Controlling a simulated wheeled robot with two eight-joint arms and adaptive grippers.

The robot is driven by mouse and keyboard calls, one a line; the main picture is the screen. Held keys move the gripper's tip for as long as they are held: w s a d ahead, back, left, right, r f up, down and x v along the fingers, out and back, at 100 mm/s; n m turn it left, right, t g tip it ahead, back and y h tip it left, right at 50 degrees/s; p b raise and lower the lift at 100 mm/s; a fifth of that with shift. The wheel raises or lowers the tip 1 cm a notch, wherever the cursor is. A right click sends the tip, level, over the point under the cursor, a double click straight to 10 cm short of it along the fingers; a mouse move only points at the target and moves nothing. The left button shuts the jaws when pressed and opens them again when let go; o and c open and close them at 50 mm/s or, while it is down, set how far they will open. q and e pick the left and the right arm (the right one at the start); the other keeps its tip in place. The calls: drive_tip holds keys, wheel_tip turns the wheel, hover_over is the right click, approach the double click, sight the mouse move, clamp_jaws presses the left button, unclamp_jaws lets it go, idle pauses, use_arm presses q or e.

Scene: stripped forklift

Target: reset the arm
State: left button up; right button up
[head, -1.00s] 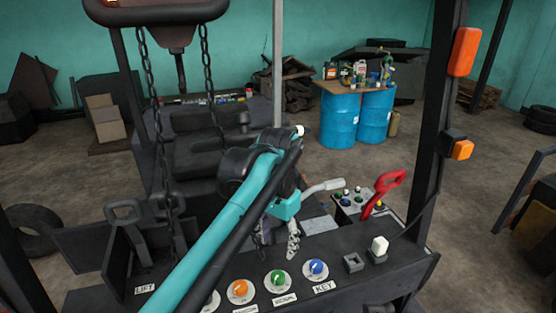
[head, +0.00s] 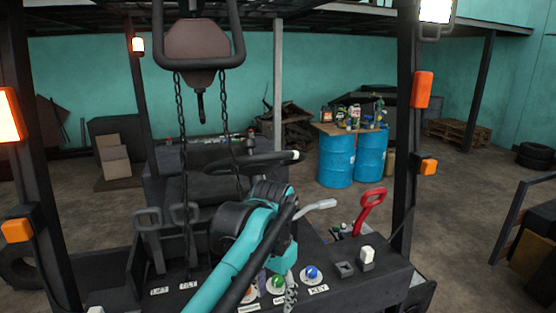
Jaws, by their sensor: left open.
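My left arm comes in from the bottom and reaches over the forklift's black dashboard (head: 330,287). Its teal and black links bend near the steering wheel. My left gripper (head: 291,290) points down, open, in front of the dashboard's knobs; its fingertips are small and partly lost against the panel, and I see nothing held. A blue knob (head: 312,272) by the KEY label is just to its right. My right gripper is not in view.
A red lever (head: 371,205), a grey lever (head: 318,205) and a white switch (head: 367,254) stand right of the arm. The steering wheel (head: 250,161) is behind it. Blue drums (head: 337,160) stand behind, beyond open floor.

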use_arm(q)
drive_tip(key=s+a+f+n+t+b, duration=0.2)
drive_tip(key=a+f+b, duration=0.3)
drive_tip(key=f, duration=0.8)
drive_tip(key=s+a+f+n+t+b, duration=0.2)
drive_tip(key=s+a+f+b, duration=0.3)
drive_tip(key=f+b, duration=0.7)
drive_tip(key=s+a+f+n+t+b, duration=0.2)
drive_tip(key=a+f+b, duration=0.5)
drive_tip(key=f, duration=0.7)
drive_tip(key=shift+s+f+n+t+b, duration=0.25)
drive_tip(key=shift+s+n+t+b, duration=0.15)
drive_tip(key=shift+s+n+b, duration=0.35)
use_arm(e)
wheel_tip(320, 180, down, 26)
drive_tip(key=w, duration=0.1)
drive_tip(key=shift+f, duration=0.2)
use_arm(q)
drive_tip(key=shift+s, duration=0.15)
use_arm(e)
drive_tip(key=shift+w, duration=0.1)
